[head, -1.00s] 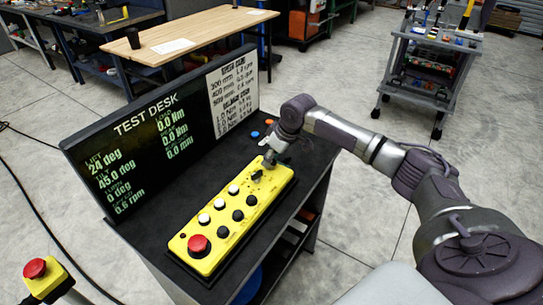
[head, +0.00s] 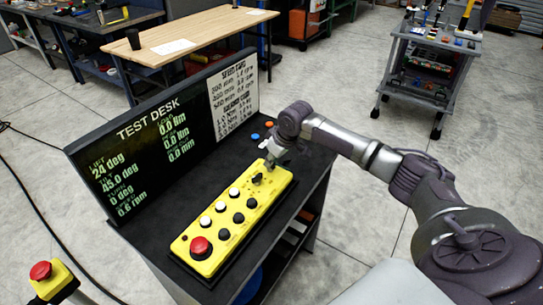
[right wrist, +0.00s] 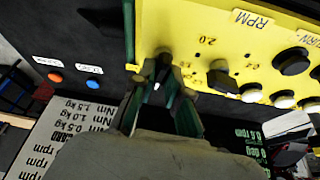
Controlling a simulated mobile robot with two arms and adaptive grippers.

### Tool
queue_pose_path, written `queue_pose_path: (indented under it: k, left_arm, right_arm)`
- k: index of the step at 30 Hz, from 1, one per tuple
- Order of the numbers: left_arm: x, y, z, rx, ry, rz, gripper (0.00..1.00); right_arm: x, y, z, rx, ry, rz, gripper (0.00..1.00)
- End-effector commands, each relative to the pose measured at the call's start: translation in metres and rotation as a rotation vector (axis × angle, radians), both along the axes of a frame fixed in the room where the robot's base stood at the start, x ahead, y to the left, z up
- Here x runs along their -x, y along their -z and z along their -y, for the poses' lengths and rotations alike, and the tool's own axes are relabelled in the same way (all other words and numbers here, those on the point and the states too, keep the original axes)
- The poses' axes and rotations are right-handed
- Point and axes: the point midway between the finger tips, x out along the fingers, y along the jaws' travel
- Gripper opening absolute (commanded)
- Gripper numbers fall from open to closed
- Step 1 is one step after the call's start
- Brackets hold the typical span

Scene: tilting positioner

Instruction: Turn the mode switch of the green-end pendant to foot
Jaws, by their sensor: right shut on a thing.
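The yellow pendant (head: 211,232) lies on the dark test desk, with a red mushroom button (head: 201,247) at its near end and rows of black and white buttons. I see no green on its end in the head view; my gripper partly covers the far end. My right gripper (head: 272,161) is at that far end, pointing down. In the right wrist view, its two fingers (right wrist: 162,82) are shut on a small dark switch knob (right wrist: 163,61) on the yellow face (right wrist: 185,25). The fingers hide part of the knob, and its setting is not readable. My left gripper is out of view.
A black selector knob (head: 257,178) sits close to the gripper, also seen in the right wrist view (right wrist: 222,80). Orange and blue buttons (head: 255,136) are on the desk beyond. The display board (head: 130,160) stands along the left. A second red-button box (head: 50,280) is at lower left.

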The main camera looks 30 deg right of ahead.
Motion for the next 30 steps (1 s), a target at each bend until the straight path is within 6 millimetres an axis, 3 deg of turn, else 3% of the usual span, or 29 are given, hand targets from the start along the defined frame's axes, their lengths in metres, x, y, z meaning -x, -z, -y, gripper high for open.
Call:
queue_pose_path:
  k: [1,15,30]
  left_arm:
    - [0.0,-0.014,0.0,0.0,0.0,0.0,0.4]
    - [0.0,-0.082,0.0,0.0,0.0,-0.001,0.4]
    - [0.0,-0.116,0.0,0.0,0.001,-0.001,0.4]
  right_arm:
    - [0.0,-0.007,-0.002,-0.002,0.031,-0.001,0.0]
    - [0.0,-0.007,-0.004,-0.003,0.462,-0.001,0.0]
    - [-0.001,-0.003,-0.005,-0.002,0.837,0.001,0.0]
